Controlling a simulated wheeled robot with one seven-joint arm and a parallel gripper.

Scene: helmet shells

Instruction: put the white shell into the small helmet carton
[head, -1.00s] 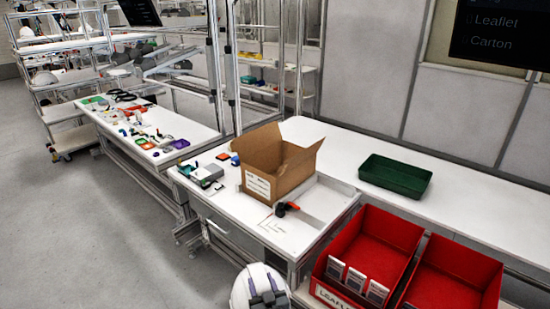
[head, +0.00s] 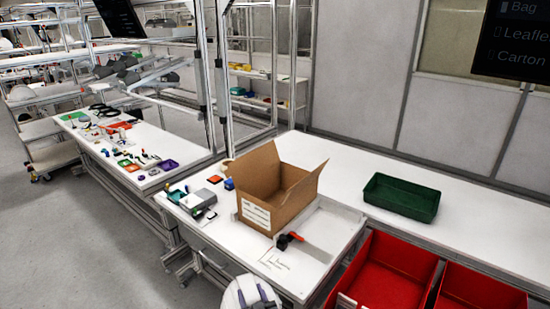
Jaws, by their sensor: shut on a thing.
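The white shell (head: 236,294) is at the bottom edge of the head view, partly cut off by the frame. My gripper (head: 262,301) shows as dark grey and purple parts over the shell and is shut on it. The fingertips are hard to make out. The shell is in front of the near edge of the white workbench. The small helmet carton (head: 280,217) is a brown cardboard box with a white label, upright on the bench beyond the shell. Its flaps stand up and its top is open. The inside floor is hidden.
A green tray (head: 401,197) stands to the right. Red bins (head: 380,272) are at the lower right.

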